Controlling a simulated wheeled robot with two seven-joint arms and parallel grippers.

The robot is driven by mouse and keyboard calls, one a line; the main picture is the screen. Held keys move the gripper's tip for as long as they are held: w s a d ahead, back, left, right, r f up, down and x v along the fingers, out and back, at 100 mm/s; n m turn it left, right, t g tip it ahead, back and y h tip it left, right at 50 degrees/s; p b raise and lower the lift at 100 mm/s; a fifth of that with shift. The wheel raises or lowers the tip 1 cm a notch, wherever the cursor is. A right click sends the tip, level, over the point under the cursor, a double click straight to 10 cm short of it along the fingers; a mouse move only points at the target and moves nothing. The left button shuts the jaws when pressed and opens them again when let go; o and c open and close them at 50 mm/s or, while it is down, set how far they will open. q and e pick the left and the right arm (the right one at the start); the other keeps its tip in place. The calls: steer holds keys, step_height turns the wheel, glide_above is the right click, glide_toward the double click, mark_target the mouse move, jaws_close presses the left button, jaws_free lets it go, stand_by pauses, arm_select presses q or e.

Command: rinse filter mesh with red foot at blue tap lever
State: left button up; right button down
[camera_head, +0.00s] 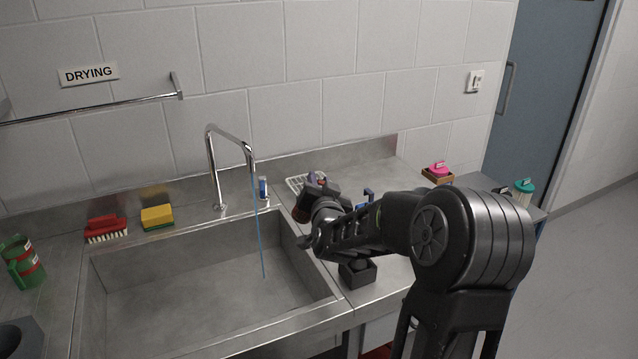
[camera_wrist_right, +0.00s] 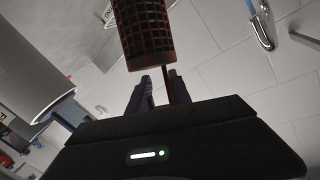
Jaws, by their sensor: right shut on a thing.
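In the right wrist view a basket-like filter mesh (camera_wrist_right: 145,35) with a reddish tint is held beyond the fingers. My right gripper (camera_wrist_right: 162,84) is shut on its thin reddish stem. In the head view my right gripper (camera_head: 316,182) is over the counter just right of the sink; the mesh is hard to make out there. The blue tap lever (camera_head: 263,188) stands behind the sink's back right corner, left of the gripper and apart from it. A thin blue water stream (camera_head: 261,240) falls from the tap spout (camera_head: 248,155) into the sink. My left gripper is out of view.
The steel sink (camera_head: 190,285) is empty. A red brush (camera_head: 105,229) and yellow sponge (camera_head: 157,217) lie behind it. A white wire rack (camera_head: 296,184) is behind my gripper. A dark block (camera_head: 357,273) stands below my right arm.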

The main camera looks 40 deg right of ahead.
steer(key=shift+w+a, duration=0.1)
steer(key=shift+w+a+f+p, duration=0.1)
steer(key=shift+w+a+p, duration=0.25)
steer(key=shift+w, duration=0.35)
steer(key=shift+w+a+f+p, duration=0.1)
steer(key=shift+w+a+p, duration=0.25)
steer(key=shift+w, duration=0.3)
steer(key=w+a+f+p, duration=0.1)
steer(key=w+a, duration=0.3)
steer(key=w, duration=0.6)
steer(key=shift+f, duration=0.7)
steer(key=shift+w+d+b, duration=0.2)
steer(key=shift+d+b, duration=0.2)
steer(key=shift+d, duration=0.05)
steer(key=shift+s+a, duration=0.1)
steer(key=shift+a, duration=0.1)
steer(key=shift+s+a, duration=0.15)
steer(key=shift+a, duration=0.2)
